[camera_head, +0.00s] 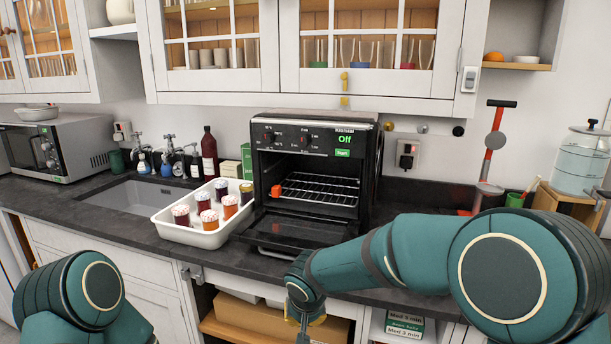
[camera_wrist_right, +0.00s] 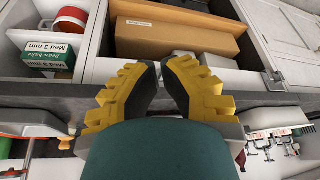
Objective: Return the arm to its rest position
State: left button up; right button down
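My right arm, teal, comes in from the right in the head view and reaches across the counter front. Its gripper (camera_head: 305,318) points down in front of the lower cabinet, just below the counter's front edge. In the right wrist view the two yellow fingers (camera_wrist_right: 160,72) show a narrow gap with nothing between them. My left arm shows only as a teal rounded link at the lower left of the head view. The left gripper is out of view.
A toaster oven (camera_head: 313,120) stands with its door lowered and its display reading Off. A white tray (camera_head: 197,238) of several lidded jars is beside it. A cardboard box (camera_wrist_right: 180,37) sits on the open shelf below. A sink (camera_head: 128,199) is further left.

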jog(key=s+d+f+m+g+y, duration=0.1)
jog(key=s+d+f, duration=0.4)
jog(key=s+f, duration=0.6)
jog(key=s+d+f+m+g+y, duration=0.1)
jog(key=s+d+f, duration=0.4)
jog(key=s+f, duration=0.6)
notch_tip(320, 180, down, 2)
jog(key=shift+s+d+f+g+y, duration=0.15)
jog(key=shift+g+y, duration=0.25)
jog(key=shift+y, duration=0.2)
